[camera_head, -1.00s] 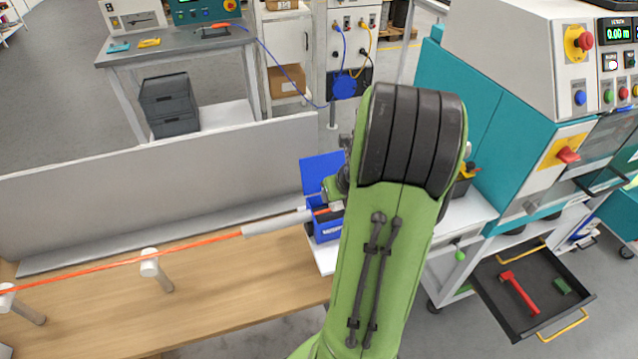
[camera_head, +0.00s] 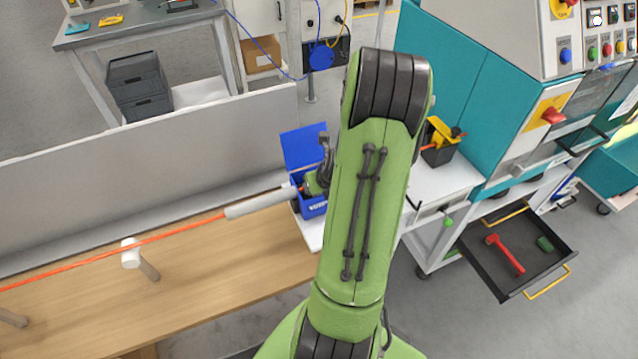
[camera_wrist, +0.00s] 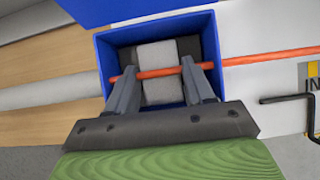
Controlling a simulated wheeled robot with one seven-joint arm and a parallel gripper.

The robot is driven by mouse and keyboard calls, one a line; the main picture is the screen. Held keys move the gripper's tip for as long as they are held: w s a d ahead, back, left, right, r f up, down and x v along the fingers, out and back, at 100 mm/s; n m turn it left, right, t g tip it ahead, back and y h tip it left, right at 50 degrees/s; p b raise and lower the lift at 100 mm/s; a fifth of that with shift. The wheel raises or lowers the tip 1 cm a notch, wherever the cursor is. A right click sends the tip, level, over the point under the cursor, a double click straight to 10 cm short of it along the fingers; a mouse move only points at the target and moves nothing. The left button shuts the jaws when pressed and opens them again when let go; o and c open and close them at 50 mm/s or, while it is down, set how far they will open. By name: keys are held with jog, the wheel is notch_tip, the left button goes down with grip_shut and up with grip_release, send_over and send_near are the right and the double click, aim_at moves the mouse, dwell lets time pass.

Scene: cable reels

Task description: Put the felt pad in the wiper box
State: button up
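The wiper box is a blue open box (camera_head: 313,207) with its blue lid (camera_head: 303,147) raised, at the end of the bench. It also fills the middle of the wrist view (camera_wrist: 103,55). The light grey felt pad (camera_wrist: 162,93) is inside the box, with the orange cable (camera_wrist: 158,73) crossing over its middle. My gripper (camera_wrist: 160,66) reaches down into the box, one dark finger on each side of the pad. The fingers stand about a pad's width apart; whether they press on it is unclear. In the head view my arm hides most of the gripper.
A grey tube (camera_head: 260,203) surrounds the cable left of the box. A white post (camera_head: 132,252) stands on the wooden bench. A black tub with a yellow tool (camera_head: 438,152) sits to the right. A black hex key (camera_wrist: 290,98) lies beside the box.

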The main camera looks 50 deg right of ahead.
jog(key=p+v, duration=0.2)
jog(key=v, duration=1)
jog(key=w+a+r+n+y, duration=0.15)
jog(key=a+r+n, duration=0.25)
jog(key=a+n, duration=0.5)
jog(key=w+a+r+n, duration=0.35)
jog(key=a+n, duration=0.35)
jog(key=n, duration=0.5)
jog(key=s+a+r+n+y, duration=0.1)
jog(key=s+a+n, duration=0.3)
jog(key=n, duration=0.6)
jog(key=s+a+r+n+y, duration=0.1)
jog(key=s+a+r+n, duration=0.3)
jog(key=a+n, duration=0.3)
jog(key=n, duration=0.4)
jog(key=shift+a+r, duration=0.15)
jog(key=shift+r, duration=0.15)
jog(key=shift+s, duration=0.1)
